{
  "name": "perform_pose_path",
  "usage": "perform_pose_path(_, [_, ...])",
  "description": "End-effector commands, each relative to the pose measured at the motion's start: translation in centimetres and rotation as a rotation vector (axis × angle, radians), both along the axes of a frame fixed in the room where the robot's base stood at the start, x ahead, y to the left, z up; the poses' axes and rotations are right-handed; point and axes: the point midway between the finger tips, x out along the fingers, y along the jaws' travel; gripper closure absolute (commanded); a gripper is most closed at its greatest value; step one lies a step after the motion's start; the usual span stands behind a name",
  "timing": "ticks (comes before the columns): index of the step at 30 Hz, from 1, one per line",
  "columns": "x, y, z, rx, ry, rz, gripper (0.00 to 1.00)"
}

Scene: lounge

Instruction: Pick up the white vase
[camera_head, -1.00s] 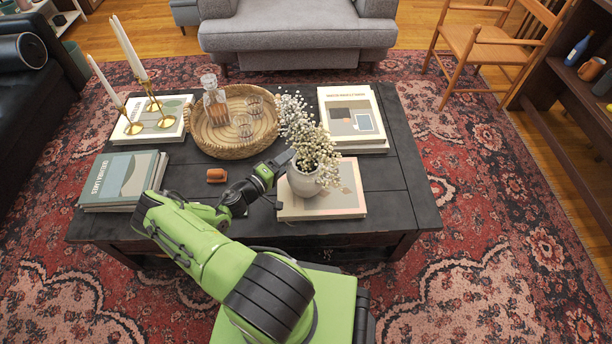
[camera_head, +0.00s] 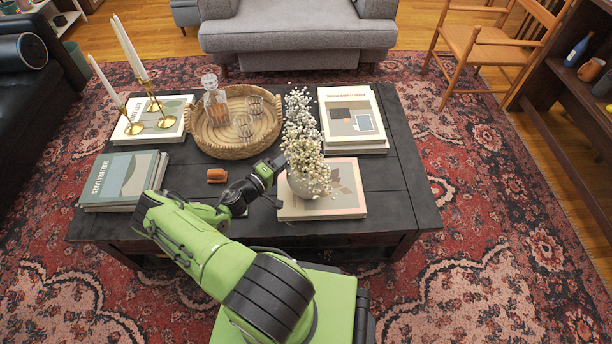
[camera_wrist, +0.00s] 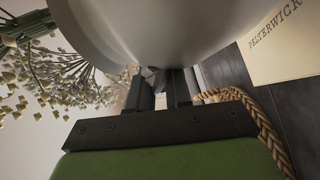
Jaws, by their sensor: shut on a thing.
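The white vase (camera_head: 300,188), holding sprays of small white flowers (camera_head: 304,140), is over a pale book (camera_head: 346,196) at the front right of the coffee table. It leans, with the flowers hiding much of its body in the head view. I cannot tell whether its base still touches the book. My gripper (camera_head: 280,163) is at the vase's left side, shut on it. In the wrist view the vase's smooth pale wall (camera_wrist: 170,25) fills the top, close against my gripper's dark fingers (camera_wrist: 165,92).
A wicker tray (camera_head: 207,149) with a decanter and glasses stands behind, left of the vase. Books (camera_head: 352,118) lie at the back right, more (camera_head: 120,180) at the left. Brass candlesticks (camera_head: 160,112) stand at the back left. A small orange object (camera_head: 217,175) lies left of my gripper.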

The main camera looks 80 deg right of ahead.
Motion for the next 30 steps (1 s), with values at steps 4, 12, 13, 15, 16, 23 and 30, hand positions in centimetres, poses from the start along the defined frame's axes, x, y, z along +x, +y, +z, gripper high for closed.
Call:
perform_pose_path(4, [-0.4,0.4,-1.2,0.03,-0.005,-0.011,1.0])
perform_pose_path(12, [-0.5,0.3,-0.8,0.02,0.003,-0.011,1.0])
perform_pose_path(13, [-0.5,0.3,-0.8,0.02,0.003,-0.011,1.0])
perform_pose_path(15, [-0.5,0.3,-0.7,0.02,0.003,-0.012,1.0])
perform_pose_path(16, [-0.5,0.3,-0.7,0.02,0.003,-0.011,1.0])
perform_pose_path(23, [-0.5,0.3,0.2,0.02,0.002,-0.011,1.0])
perform_pose_path(30, [-0.3,0.2,2.9,0.013,0.002,-0.008,1.0])
